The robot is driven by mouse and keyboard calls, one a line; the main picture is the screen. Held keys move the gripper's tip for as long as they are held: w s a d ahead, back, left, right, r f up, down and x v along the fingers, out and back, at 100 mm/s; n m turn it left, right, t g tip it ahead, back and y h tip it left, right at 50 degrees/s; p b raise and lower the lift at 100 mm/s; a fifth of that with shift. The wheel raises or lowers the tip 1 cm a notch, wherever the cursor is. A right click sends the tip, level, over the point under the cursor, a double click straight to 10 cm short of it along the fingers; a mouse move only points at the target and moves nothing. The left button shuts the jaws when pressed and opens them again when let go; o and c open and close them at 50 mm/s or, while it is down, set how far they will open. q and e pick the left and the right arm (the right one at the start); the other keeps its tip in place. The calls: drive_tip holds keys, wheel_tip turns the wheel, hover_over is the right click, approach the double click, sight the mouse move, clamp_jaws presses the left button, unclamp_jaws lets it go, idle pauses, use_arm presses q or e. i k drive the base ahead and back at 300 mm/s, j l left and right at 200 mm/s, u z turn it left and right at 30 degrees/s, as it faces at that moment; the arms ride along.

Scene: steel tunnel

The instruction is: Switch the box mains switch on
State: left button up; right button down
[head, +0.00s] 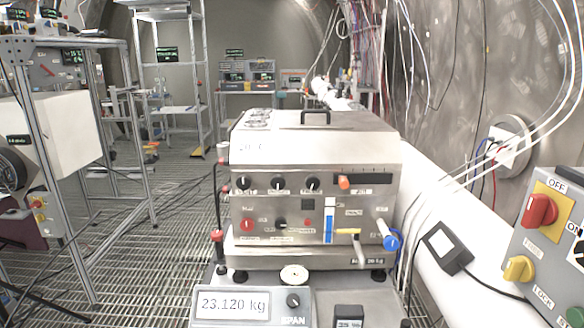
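A grey box (530,265) stands at the right edge, partly cut off by the frame. It carries a red rotary switch (538,210) on a yellow plate (562,205), with OFF marked above and ON to the right. I cannot tell for certain which mark the red handle points to. A yellow knob (518,269) sits below it, and a green button (575,317) is at the lower right. Neither gripper is in view.
A scale display (235,305) reading 23.120 kg is in front of the instrument box. A blue-ended handle (389,238) sticks out at its right. A black adapter (446,247) rests on the white pipe (440,195). Metal frames stand left on grating floor.

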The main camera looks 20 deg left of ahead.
sight(247, 224)
drive_tip(key=k+j, duration=0.3)
drive_tip(key=k, duration=0.15)
drive_tip(key=k+j, duration=0.3)
drive_tip(key=k, duration=0.15)
